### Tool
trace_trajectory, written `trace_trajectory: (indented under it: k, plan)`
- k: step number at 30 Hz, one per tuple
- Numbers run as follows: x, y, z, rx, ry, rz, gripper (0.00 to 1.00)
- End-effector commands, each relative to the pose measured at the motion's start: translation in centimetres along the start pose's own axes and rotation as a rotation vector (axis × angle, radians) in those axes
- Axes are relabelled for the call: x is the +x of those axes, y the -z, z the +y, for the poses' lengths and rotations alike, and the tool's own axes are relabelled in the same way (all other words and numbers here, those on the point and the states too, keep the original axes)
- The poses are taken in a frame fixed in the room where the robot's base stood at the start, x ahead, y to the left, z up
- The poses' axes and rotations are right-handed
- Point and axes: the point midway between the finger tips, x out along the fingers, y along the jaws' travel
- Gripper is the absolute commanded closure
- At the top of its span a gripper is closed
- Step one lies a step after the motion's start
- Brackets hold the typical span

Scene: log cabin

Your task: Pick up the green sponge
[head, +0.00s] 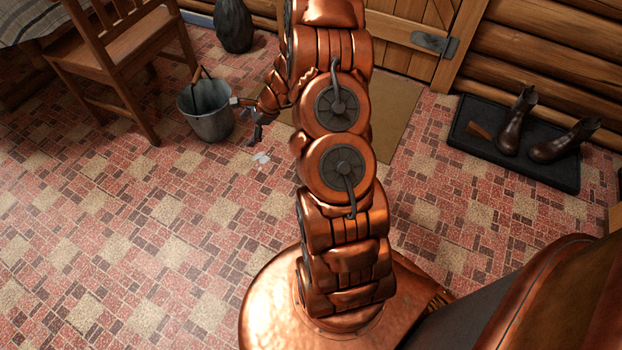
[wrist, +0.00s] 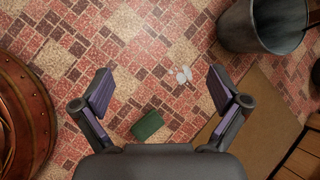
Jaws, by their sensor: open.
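The green sponge (wrist: 148,125) lies on the tiled floor in the wrist view, low between my fingers and close to the palm's edge in the picture. It does not show in the head view, where my arm covers part of the floor. My gripper (wrist: 160,72) is open and empty, with its two fingers spread apart above the floor.
A metal bucket (head: 206,112) stands near a wooden chair (head: 120,60). A small pale object (head: 262,158) lies on the floor. A brown mat (head: 395,112) lies before the door. The left floor is clear.

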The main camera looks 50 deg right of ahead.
Motion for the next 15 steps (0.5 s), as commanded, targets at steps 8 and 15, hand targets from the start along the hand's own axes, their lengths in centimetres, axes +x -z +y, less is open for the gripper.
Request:
trace_trajectory:
  k: [8, 15]
  plan:
    - [5.7, 15.3, 0.0, 0.396, 0.117, 0.107, 0.02]
    - [9.1, 27.6, 3.1, 0.711, 0.2, 0.208, 0.02]
